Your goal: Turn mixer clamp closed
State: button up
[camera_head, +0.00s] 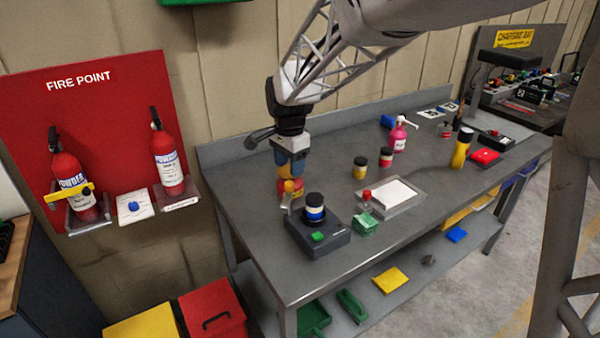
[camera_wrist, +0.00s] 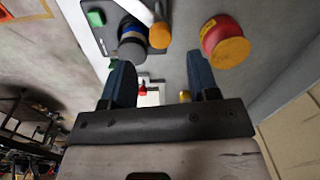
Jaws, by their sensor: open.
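The mixer (camera_head: 316,240) is a dark box on the near left part of the workbench, with a green button on its front. A dark-lidded jar with a blue and white band (camera_head: 315,208) stands on it. The mixer clamp (camera_wrist: 159,36) shows in the wrist view as a pale bar with an orange-yellow end, next to the jar (camera_wrist: 131,42). I cannot tell whether the bar touches the jar. My gripper (camera_head: 290,168) points down above the bench behind the mixer. Its blue fingers (camera_wrist: 160,78) are apart with nothing held between them.
A red can with a yellow lid (camera_wrist: 228,42) stands close to the clamp. A metal tray (camera_head: 418,203) and green item (camera_head: 365,223) lie right of the mixer. Small jars (camera_head: 360,168) and a pink bottle (camera_head: 398,136) stand farther back. Bare bench lies between.

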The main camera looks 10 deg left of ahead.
aim_at(289, 183)
jog(key=shift+f, duration=2.9)
jog(key=shift+c, duration=0.2)
jog(key=c, duration=0.9)
